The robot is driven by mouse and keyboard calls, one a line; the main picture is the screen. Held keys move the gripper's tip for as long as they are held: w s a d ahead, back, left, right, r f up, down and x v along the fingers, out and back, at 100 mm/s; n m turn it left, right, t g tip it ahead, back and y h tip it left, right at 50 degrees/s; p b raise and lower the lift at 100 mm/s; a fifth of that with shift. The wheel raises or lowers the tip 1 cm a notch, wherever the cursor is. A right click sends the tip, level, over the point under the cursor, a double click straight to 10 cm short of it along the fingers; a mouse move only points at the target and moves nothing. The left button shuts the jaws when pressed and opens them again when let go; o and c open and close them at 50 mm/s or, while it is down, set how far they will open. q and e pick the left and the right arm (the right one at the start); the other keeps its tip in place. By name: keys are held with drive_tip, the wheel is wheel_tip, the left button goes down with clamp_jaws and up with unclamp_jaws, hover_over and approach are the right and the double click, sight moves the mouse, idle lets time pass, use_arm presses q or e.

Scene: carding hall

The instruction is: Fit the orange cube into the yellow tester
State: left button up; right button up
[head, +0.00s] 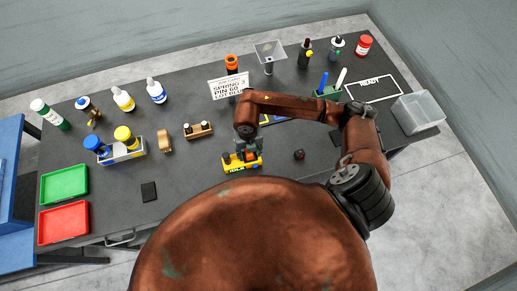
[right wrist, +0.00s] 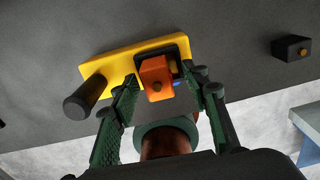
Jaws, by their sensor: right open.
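The yellow tester (head: 241,166) lies on the dark table near its front edge, and it also fills the upper middle of the right wrist view (right wrist: 124,62). It has a black handle-like cylinder (right wrist: 85,97) at one end and a dark recess at the other. The orange cube (right wrist: 156,76) is at that recess; I cannot tell how deep it sits. My right gripper (head: 243,153) is over the tester. Its open fingers (right wrist: 163,95) stand apart on either side of the cube. In the head view the gripper hides the cube. My left gripper is not in view.
A small black box with an orange knob (right wrist: 291,48) sits to the right of the tester. A wooden rack (head: 198,130), a bottle caddy (head: 122,152), and green (head: 64,184) and red (head: 63,223) trays are to the left. A clear bin (head: 418,112) is at right.

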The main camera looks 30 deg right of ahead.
clamp_jaws()
idle(0.4)
drive_tip(key=shift+r, duration=0.2)
